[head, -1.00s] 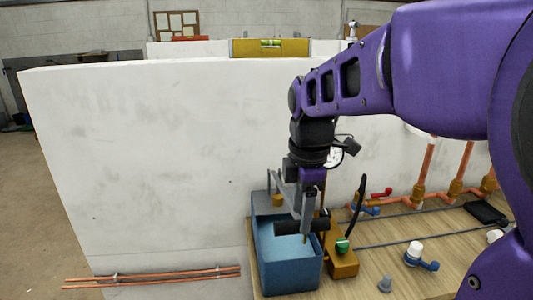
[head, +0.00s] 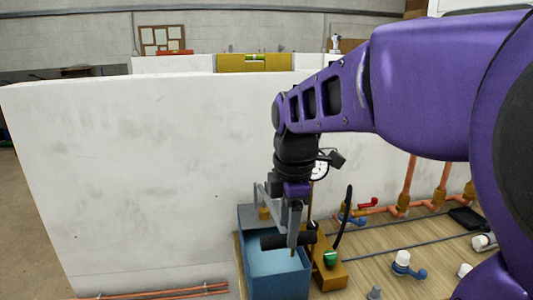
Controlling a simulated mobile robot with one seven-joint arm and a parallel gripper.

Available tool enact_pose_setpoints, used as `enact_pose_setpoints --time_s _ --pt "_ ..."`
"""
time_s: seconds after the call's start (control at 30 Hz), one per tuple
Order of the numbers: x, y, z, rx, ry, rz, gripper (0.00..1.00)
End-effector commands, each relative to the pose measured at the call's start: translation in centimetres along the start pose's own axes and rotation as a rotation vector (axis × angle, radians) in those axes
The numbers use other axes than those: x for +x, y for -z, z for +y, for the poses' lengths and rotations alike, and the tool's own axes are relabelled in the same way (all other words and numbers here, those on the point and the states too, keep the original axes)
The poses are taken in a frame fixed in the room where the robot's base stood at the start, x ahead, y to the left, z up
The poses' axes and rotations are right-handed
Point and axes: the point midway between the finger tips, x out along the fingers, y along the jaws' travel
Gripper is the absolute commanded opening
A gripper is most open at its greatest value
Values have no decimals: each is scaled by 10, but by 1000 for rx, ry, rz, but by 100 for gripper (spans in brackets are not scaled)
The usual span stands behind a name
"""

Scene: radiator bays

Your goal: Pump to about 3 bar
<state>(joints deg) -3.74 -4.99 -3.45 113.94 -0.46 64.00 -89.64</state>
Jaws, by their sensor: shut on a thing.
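The test pump is a blue water tank (head: 278,282) with a brass-coloured block (head: 330,274) on its right side, standing on the wooden bench. A green knob (head: 330,258) sits on the block. My gripper (head: 291,238) is shut on the black pump handle (head: 272,243), which lies crosswise above the open tank. A round white gauge (head: 318,170) shows behind my wrist. It is partly covered, and its needle is too small to read. A black hose (head: 344,215) rises from beside the block.
Copper pipes with brass fittings (head: 403,200) and red and blue valve handles run along the wall at right. A white and blue valve (head: 405,262), a grey fitting (head: 375,292) and a dark flat object (head: 466,218) lie on the bench. A white panel (head: 130,180) stands at left.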

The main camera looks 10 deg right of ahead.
Motion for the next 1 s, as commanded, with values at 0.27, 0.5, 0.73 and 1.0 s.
enact_pose_setpoints --time_s 0.27,0.5,0.73,1.0 --pt "-31 0 18 0 56 0 7" --pt "-30 -1 20 2 78 0 5" --pt "-30 -1 21 3 78 1 6" --pt "-30 -1 20 3 80 1 65"
